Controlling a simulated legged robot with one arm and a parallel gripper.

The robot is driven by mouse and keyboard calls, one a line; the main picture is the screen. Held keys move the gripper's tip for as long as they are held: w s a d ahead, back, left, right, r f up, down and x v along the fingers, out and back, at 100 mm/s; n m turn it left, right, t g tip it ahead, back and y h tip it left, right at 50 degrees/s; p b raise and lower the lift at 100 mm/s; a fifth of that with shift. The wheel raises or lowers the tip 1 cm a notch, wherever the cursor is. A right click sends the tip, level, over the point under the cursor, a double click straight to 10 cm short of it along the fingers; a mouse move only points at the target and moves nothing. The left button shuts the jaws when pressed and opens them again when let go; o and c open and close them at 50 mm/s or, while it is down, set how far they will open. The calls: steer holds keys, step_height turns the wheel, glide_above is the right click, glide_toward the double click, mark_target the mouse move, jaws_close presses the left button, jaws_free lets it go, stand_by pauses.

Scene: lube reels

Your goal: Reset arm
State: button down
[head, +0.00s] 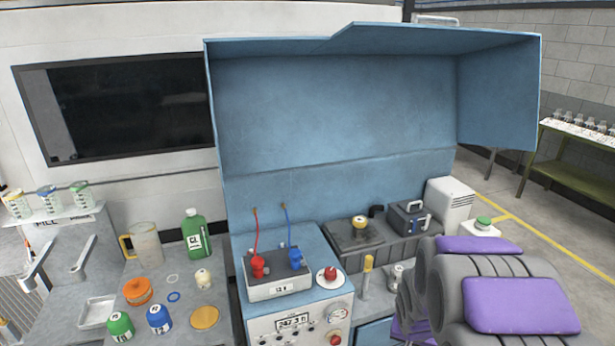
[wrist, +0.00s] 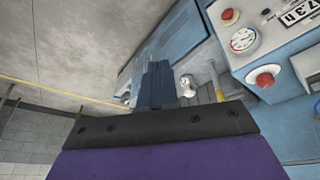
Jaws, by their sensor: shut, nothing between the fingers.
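My arm (head: 500,285), with purple pads and grey ribbed links, is folded at the lower right of the head view. My gripper's fingers are not clearly visible there. In the wrist view, my gripper (wrist: 156,82) shows as dark blue-grey fingers close together beyond a dark bar and purple cover. It is shut and empty, and touches nothing that I can see. The picture there is tilted, with the blue bench (wrist: 185,40) beyond the fingers.
A blue console (head: 290,270) with a gauge and red knobs stands left of my arm. A hooded blue backboard (head: 340,110) rises behind it. Bottles, a jug (head: 145,243) and lids crowd the left counter. Open floor (head: 520,200) lies at the right, before a green table (head: 580,160).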

steer(key=s+a+r+n+g, duration=0.1)
steer(key=s+a+r, duration=0.2)
steer(key=s, duration=0.7)
steer(key=s+a+r+n+g+y, duration=0.1)
steer(key=s+a+r, duration=0.3)
steer(key=s, duration=0.6)
steer(key=s+a+r+n+g+y, duration=0.1)
steer(key=s+a+r+n+g, duration=0.1)
steer(key=s+r, duration=0.4)
steer(key=s+a+g, duration=0.1)
steer(key=s, duration=0.3)
steer(key=shift+s+a+n, duration=0.15)
steer(key=shift+s+n, duration=0.05)
steer(key=shift+n, duration=0.2)
steer(key=shift+r, duration=0.1)
